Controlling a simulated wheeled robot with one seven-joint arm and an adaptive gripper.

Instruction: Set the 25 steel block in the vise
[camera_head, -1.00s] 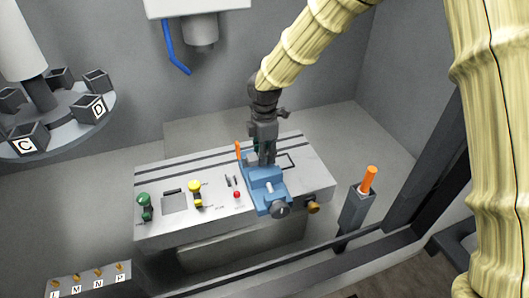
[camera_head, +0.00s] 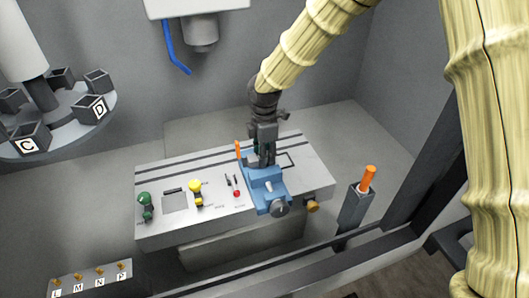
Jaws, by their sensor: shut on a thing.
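The blue vise (camera_head: 266,186) stands on the right part of the grey machine table, with a round dark handle (camera_head: 280,208) at its front. My gripper (camera_head: 262,160) points down at the back of the vise, with its fingertips at or just above the jaws. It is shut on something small. The steel block itself is mostly hidden by the fingers and the vise, so I cannot tell whether it touches the jaws. A thin orange piece (camera_head: 238,150) stands just left of the fingers.
The table (camera_head: 225,222) carries a green knob (camera_head: 145,205), a yellow knob (camera_head: 196,190) and a red button (camera_head: 237,194). A grey holder (camera_head: 354,210) with an orange-handled tool stands at right. A carousel (camera_head: 70,125) with lettered boxes is at left, a spindle head (camera_head: 200,30) above.

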